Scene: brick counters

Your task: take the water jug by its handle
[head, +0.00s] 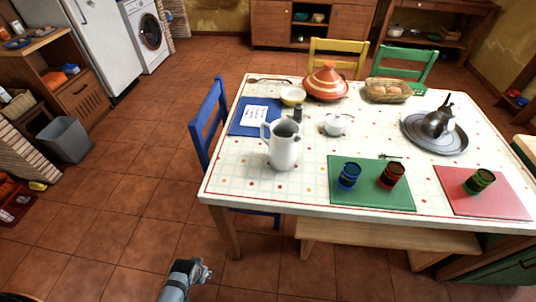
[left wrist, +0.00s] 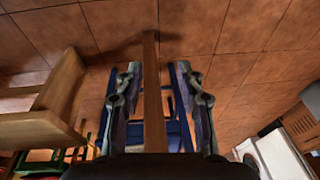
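The white water jug (head: 284,152) stands upright on the table near its left front part. Its handle (head: 264,133) is on the left side of the jug. My left gripper (head: 203,270) is low over the floor in the head view, in front of and below the table's left corner, well apart from the jug. In the left wrist view my left gripper (left wrist: 160,88) has its two fingers spread, with nothing held between them; a table leg and a blue chair show beyond. The jug is not seen in that view. My right gripper is not in view.
The white-topped table (head: 232,180) also carries a dark shaker (head: 298,113), a white lidded pot (head: 336,124), a tagine (head: 326,84) and several cups. A blue chair (head: 207,120) is at its left side, a wooden bench (head: 385,237) in front.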

